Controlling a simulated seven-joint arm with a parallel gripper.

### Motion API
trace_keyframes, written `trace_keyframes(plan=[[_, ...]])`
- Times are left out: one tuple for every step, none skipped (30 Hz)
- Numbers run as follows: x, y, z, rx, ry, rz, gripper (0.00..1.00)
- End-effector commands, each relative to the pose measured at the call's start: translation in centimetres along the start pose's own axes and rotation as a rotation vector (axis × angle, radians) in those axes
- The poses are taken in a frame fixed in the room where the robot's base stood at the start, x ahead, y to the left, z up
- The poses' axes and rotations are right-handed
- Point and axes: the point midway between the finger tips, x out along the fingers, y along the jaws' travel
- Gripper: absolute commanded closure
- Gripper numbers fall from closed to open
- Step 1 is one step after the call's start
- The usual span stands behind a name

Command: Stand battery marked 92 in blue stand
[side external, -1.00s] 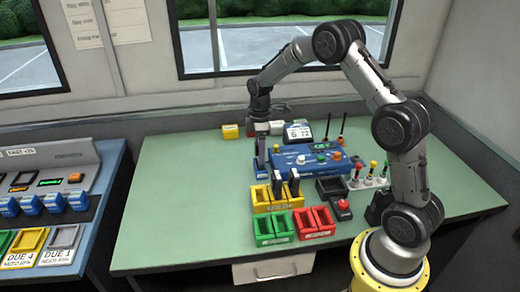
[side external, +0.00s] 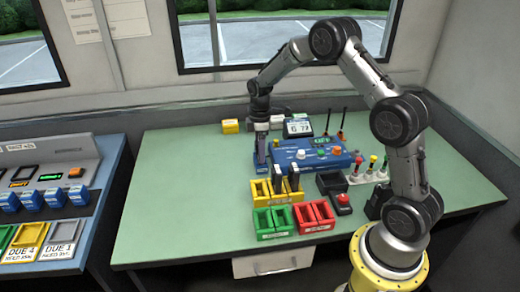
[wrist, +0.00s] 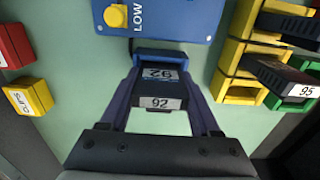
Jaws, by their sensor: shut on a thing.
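The battery marked 92 (wrist: 158,103) is a dark block with white labels in the wrist view. My gripper (wrist: 160,92) is shut on it, one finger on each side; it also shows in the side view (side external: 262,152), pointing down at the left of the blue console. The blue stand (wrist: 160,57) shows its rim just beyond the battery in the wrist view. In the side view, the blue stand (side external: 259,168) lies directly under my gripper. The battery is at the stand, but I cannot tell how deep it sits, as the fingers hide its lower end.
The blue console (side external: 310,155) stands right beside the stand. Yellow stands (side external: 262,192) in front hold upright dark batteries, one marked 95 (wrist: 285,75). Green (side external: 271,224) and red (side external: 314,216) stands are nearer. A yellow block (side external: 230,126) lies behind. The table's left is clear.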

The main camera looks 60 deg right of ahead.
Motion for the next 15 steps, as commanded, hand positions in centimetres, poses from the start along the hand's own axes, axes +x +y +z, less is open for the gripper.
trace_keyframes(plan=[[0.14,-0.01,0.00,0.000,0.000,0.000,0.98],[0.15,-0.02,0.01,0.000,0.000,-0.001,0.98],[0.16,-0.02,0.01,0.000,0.000,-0.001,0.98],[0.17,-0.02,0.01,0.000,0.000,-0.001,0.98],[0.18,-0.02,0.01,0.000,0.000,-0.001,0.98],[0.19,-0.02,0.01,0.000,0.000,-0.001,0.33],[0.20,-0.03,0.01,0.000,-0.001,-0.001,0.28],[0.19,-0.03,0.02,0.000,-0.001,-0.001,0.22],[0.18,-0.03,0.02,0.000,-0.001,-0.001,0.15],[0.18,-0.03,0.02,0.000,-0.001,-0.001,0.10],[0.17,-0.03,0.01,0.000,0.000,-0.001,0.04],[0.15,-0.02,0.01,0.000,0.000,-0.001,0.02],[0.15,-0.02,0.01,0.000,0.000,-0.001,0.02],[0.14,-0.02,0.01,0.000,0.000,-0.001,0.02],[0.13,-0.02,0.01,0.000,0.000,-0.001,0.02]])
